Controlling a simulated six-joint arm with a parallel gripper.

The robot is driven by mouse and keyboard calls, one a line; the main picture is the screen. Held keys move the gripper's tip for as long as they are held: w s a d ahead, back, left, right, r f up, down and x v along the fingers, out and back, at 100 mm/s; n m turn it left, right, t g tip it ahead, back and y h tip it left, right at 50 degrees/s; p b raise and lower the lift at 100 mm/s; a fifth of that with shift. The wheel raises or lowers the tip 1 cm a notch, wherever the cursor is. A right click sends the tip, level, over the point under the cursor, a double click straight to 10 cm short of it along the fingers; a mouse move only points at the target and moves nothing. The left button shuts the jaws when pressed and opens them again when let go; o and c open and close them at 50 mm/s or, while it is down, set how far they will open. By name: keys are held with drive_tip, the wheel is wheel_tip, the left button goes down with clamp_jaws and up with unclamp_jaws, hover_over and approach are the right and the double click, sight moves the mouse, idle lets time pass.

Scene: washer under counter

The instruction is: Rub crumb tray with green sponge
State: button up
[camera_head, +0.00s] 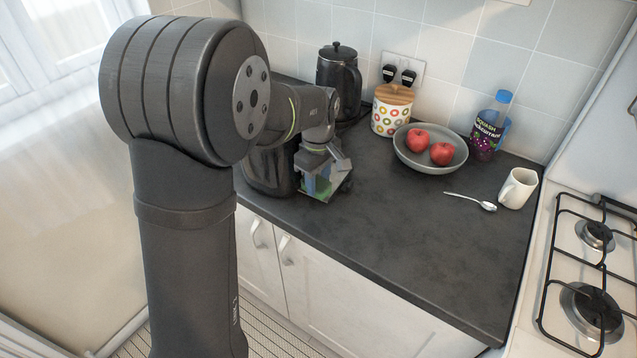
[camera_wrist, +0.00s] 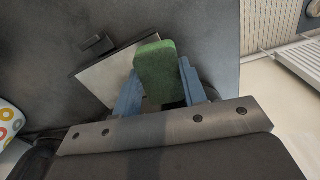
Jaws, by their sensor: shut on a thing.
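My gripper (camera_wrist: 160,88) has two blue fingers and is shut on the green sponge (camera_wrist: 158,60), which stands out past the fingertips. The crumb tray (camera_wrist: 106,78) is a flat pale plate with a dark handle at its edge, on the dark worktop in the wrist view. The sponge overlaps the tray; I cannot tell whether they touch. In the head view my gripper (camera_head: 320,172) points down by the black toaster (camera_head: 268,172). The tray and sponge are small and partly hidden there by my gripper.
A black kettle (camera_head: 339,72), a spotted canister (camera_head: 391,114), a grey bowl (camera_head: 430,158) with apples, a squash bottle (camera_head: 488,130), a spoon (camera_head: 470,201) and a white mug (camera_head: 518,188) stand or lie on the worktop (camera_head: 430,255). Its front middle is clear. The hob is at right.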

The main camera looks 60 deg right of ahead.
drive_tip(key=shift+r, duration=2.3)
drive_tip(key=shift+r, duration=1.55)
